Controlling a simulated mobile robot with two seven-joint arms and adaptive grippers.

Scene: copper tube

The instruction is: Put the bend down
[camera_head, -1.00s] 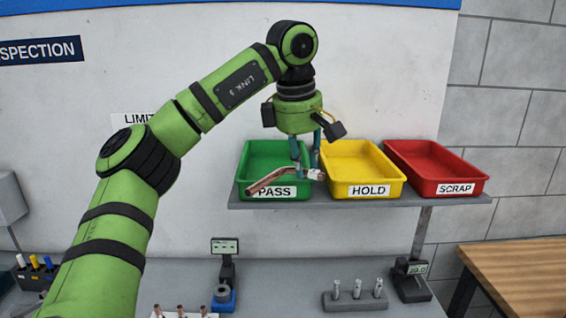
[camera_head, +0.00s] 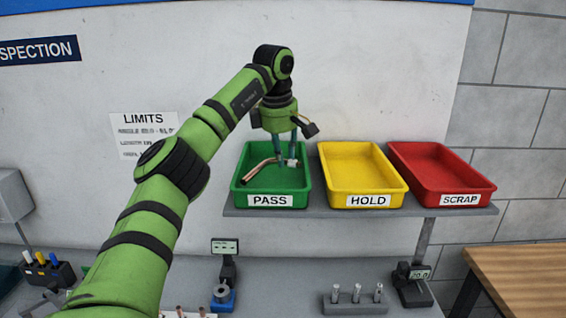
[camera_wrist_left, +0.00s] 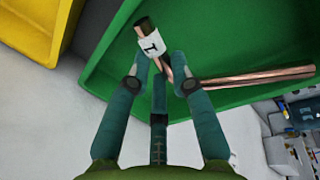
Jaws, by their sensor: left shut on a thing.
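A copper bend (camera_head: 260,170) with a white tag at one end is held in my left gripper (camera_head: 285,162). The fingers point down over the green PASS tray (camera_head: 282,184). In the left wrist view the bend (camera_wrist_left: 262,78) lies across the fingertips (camera_wrist_left: 161,68), its tagged end beside them and its long leg reaching right. The green tray (camera_wrist_left: 215,38) is behind it in that view. The bend appears within the tray's outline; I cannot tell whether it touches the tray floor. My right gripper is in no view.
The yellow HOLD tray (camera_head: 360,168) and red SCRAP tray (camera_head: 440,170) stand empty to the right on the same shelf (camera_head: 330,211). Below, the bench holds a gauge (camera_head: 224,285), a rack of metal pins (camera_head: 355,302) and another display device (camera_head: 412,284).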

